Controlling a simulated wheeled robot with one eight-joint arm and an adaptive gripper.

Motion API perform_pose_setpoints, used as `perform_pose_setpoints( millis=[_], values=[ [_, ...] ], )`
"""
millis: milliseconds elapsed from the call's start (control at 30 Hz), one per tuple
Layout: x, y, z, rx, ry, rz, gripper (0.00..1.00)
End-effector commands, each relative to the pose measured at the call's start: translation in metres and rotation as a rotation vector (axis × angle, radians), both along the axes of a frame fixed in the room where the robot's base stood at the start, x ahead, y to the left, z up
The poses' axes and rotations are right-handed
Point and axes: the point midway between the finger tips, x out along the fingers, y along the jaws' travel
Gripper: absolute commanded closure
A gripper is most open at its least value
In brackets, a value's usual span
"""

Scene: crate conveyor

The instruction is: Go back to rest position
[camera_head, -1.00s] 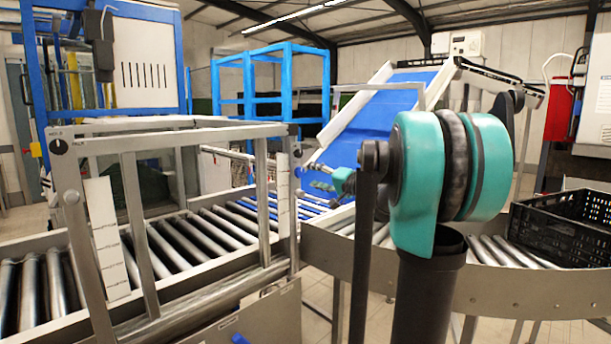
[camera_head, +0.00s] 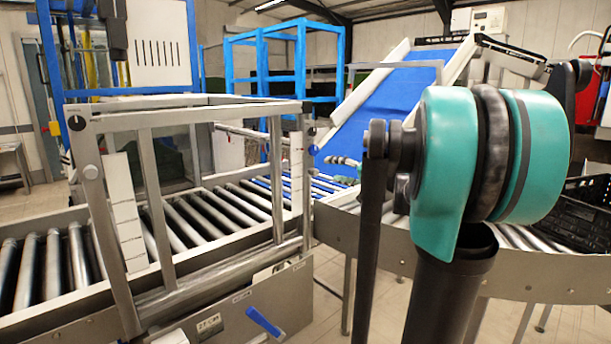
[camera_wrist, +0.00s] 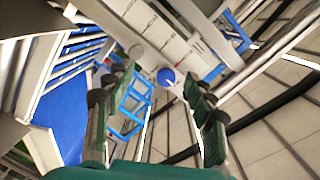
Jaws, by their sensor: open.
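My gripper (camera_wrist: 160,78) is open in the wrist view, with its dark green fingers apart and nothing between them. The wrist view is tilted. Past the fingers it shows a pale machine surface with a round blue button (camera_wrist: 166,77) and a blue frame. In the head view, my teal arm joint and dark links fill the right of centre. They hide part of the conveyor behind.
A roller conveyor (camera_head: 190,215) with a metal guard frame (camera_head: 152,190) stands at left and centre. A blue inclined belt (camera_head: 385,95) rises behind it. A black crate (camera_head: 594,192) sits at the right edge, partly hidden by my arm. Some floor shows at far left.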

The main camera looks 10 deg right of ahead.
Motion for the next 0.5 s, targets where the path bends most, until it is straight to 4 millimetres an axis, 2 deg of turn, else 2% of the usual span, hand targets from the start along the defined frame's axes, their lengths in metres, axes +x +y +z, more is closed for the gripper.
perform_pose_setpoints(
  millis=[100, 233, 367, 500],
  values=[
    [-0.032, 0.036, -0.056, -0.122, 0.1, 0.06, 0.45],
    [-0.079, 0.065, -0.129, -0.293, 0.228, 0.118, 0.45],
    [-0.134, 0.077, -0.2, -0.485, 0.353, 0.159, 0.45],
    [-0.198, 0.07, -0.271, -0.713, 0.478, 0.175, 0.45]
  ],
)
